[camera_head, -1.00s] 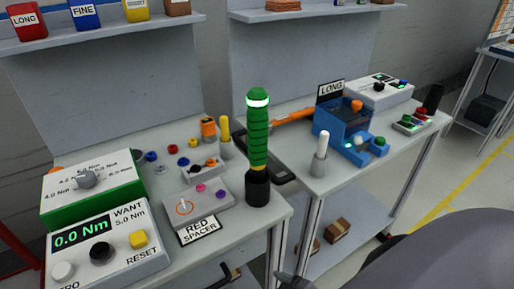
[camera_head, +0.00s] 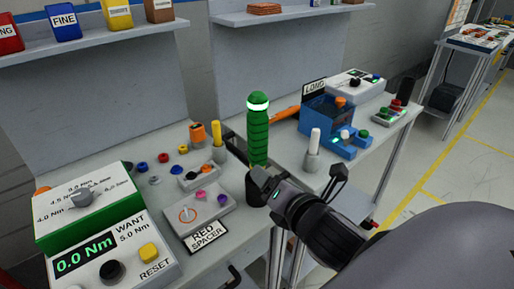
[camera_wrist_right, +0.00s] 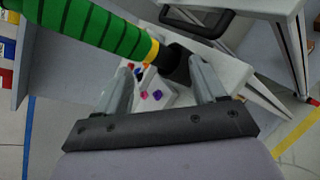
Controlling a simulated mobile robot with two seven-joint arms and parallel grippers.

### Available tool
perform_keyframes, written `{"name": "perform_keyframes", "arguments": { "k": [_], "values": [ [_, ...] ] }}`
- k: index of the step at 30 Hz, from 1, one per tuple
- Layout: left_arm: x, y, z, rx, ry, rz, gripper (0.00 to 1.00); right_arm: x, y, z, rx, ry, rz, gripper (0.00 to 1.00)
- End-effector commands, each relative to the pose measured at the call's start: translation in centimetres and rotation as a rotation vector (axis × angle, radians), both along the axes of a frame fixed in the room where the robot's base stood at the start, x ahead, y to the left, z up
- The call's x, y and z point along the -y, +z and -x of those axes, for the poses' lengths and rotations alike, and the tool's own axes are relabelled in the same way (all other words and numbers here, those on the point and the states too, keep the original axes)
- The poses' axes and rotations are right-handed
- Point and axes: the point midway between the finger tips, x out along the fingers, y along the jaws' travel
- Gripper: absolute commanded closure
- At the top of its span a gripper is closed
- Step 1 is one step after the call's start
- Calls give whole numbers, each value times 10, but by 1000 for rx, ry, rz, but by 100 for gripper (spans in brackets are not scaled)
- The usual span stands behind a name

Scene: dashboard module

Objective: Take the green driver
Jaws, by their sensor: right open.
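The green driver (camera_head: 258,130) stands upright in a black holder (camera_head: 257,190) at the right front of the near bench. It has a ribbed green grip and a glowing ring near its top. My right gripper (camera_head: 262,183) is at the holder's right side, partly in front of it and the driver's lower end. In the right wrist view, the driver (camera_wrist_right: 100,30) crosses the upper left, with its yellow collar and the holder beyond the fingers. My left gripper is out of view.
A torque tester (camera_head: 110,255) and a green-sided dial box (camera_head: 85,205) stand at left.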

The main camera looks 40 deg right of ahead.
Motion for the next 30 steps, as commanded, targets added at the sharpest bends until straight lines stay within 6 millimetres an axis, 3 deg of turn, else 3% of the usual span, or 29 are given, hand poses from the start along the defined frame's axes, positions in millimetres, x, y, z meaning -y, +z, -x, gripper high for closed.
{"name": "perform_keyframes", "arguments": {
  "k": [6, 12, 20, 30],
  "values": [
    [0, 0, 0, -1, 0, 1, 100, 1, 51, -14, 94, 114, 462, 30],
    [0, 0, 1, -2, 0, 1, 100, -1, 79, -19, 138, 149, 736, 30],
    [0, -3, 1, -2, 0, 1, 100, 1, 84, -28, 146, 154, 811, 30],
    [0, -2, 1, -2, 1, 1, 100, 8, 82, -59, 143, 152, 805, 30]
  ]
}}
